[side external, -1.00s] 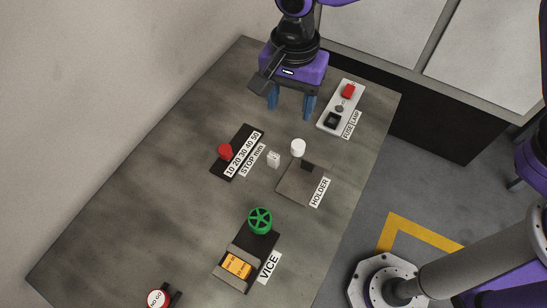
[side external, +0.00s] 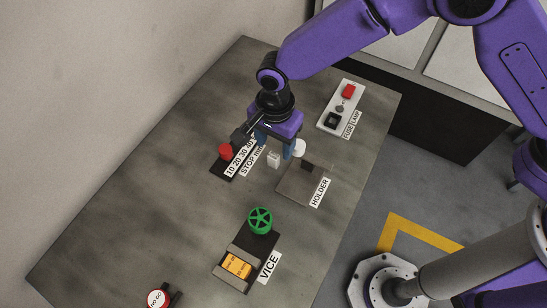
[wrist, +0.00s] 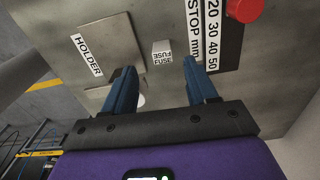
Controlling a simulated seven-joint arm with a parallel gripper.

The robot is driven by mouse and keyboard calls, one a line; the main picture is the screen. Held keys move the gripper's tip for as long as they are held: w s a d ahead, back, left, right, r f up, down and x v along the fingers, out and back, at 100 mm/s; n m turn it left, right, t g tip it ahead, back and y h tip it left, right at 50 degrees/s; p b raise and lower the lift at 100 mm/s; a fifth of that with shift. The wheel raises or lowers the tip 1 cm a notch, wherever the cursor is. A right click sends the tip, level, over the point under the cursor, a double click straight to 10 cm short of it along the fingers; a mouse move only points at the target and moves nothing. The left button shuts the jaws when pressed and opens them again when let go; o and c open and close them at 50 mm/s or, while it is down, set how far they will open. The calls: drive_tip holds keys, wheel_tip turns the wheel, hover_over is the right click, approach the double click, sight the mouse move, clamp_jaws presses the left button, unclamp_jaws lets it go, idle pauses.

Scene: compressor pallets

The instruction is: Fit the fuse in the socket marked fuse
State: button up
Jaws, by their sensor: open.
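The fuse (side external: 274,160) is a small white block standing on the table between the stop scale and the holder. In the wrist view the fuse (wrist: 162,50) shows its FUSE lettering and lies just beyond the fingertips, roughly between them. My gripper (side external: 273,151) is open and empty, with its blue fingers above the fuse; in the wrist view my gripper (wrist: 158,66) points towards it. The socket marked fuse (side external: 332,120) is a black square on a light panel at the back right, beside the FUSE label.
A white round piece (side external: 299,147) and the holder plate (side external: 300,190) are close on the right. The vice (side external: 247,255) is nearer the camera.

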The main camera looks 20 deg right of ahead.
sight(272, 156)
drive_tip(key=shift+a+f, duration=0.15)
drive_tip(key=shift+f, duration=1.35)
drive_tip(key=shift+a+f, duration=0.1)
drive_tip(key=shift+f, duration=1.35)
clamp_jaws()
drive_tip(key=shift+r, duration=0.1)
